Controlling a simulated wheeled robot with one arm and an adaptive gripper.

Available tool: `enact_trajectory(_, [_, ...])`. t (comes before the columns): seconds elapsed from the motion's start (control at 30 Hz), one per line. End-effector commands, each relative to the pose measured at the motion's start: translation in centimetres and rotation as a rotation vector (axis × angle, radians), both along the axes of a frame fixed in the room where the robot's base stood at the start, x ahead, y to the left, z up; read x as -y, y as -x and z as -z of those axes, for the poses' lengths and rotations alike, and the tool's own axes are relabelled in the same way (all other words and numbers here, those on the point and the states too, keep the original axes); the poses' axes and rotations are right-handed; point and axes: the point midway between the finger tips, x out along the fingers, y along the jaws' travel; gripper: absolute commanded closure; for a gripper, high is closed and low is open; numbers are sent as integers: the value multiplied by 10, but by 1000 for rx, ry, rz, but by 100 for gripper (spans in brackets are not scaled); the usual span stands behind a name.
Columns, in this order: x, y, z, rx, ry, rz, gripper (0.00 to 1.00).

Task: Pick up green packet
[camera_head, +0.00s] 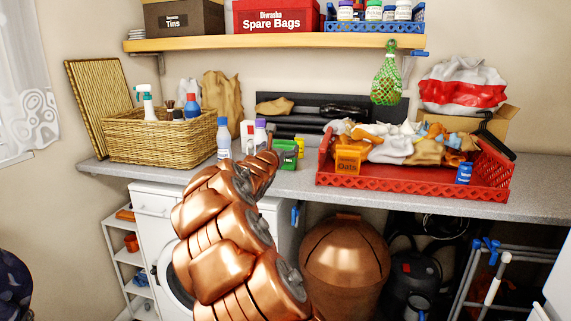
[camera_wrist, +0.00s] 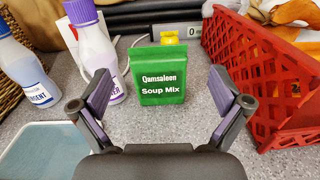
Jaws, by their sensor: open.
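The green packet (camera_wrist: 158,80), labelled "Qamsaleen Soup Mix", stands upright on the grey counter, near the centre of the wrist view. In the head view the packet (camera_head: 288,160) shows beside the end of my arm, partly hidden. My gripper (camera_wrist: 160,97) is open and empty. Its two fingers stand to the left and right of the packet in the picture, and the packet appears beyond them, with no contact visible. In the head view my copper arm hides most of the gripper.
A purple-capped bottle (camera_wrist: 95,55) and a blue-labelled bottle (camera_wrist: 24,65) stand left of the packet. A red crate (camera_wrist: 262,80) is close on the right. A yellow-topped item (camera_wrist: 169,37) is behind. A wicker basket (camera_head: 150,140) stands further left; a shelf (camera_head: 280,42) hangs above.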

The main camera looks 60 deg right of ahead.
Motion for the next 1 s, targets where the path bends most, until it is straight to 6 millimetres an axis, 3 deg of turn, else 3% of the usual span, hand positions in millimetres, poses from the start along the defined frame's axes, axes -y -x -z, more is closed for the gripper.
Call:
enact_trajectory(0.67, [33,-15,8,-34,4,-13,0])
enact_trajectory(1.0, [60,-26,12,-32,3,-11,0])
